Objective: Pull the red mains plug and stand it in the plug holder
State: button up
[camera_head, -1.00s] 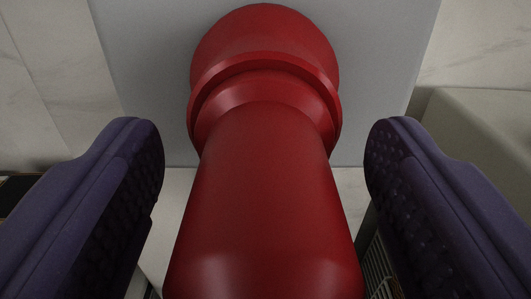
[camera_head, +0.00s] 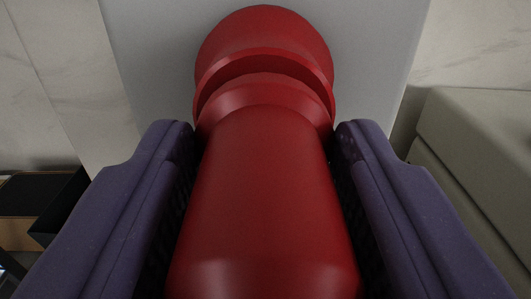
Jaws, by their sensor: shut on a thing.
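The red mains plug (camera_head: 264,190) fills the middle of the view, its round body running from the bottom edge up to a wider collar. The collar meets a red round socket (camera_head: 264,40) on a grey panel (camera_head: 150,60); a dark gap line shows between them, and I cannot tell how deep the plug sits. My gripper (camera_head: 264,150) has one purple finger on each side of the plug body and is shut on it. The inner pads are mostly hidden against the plug. I cannot make out the plug holder for sure.
A black and brown open box (camera_head: 50,205) stands low at the left. A pale beige block-like piece (camera_head: 475,150) stands at the right. Behind the panel is a light marble-like wall (camera_head: 50,70).

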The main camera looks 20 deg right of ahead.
jog(key=shift+b+v, duration=1.25)
jog(key=shift+v, duration=1.25)
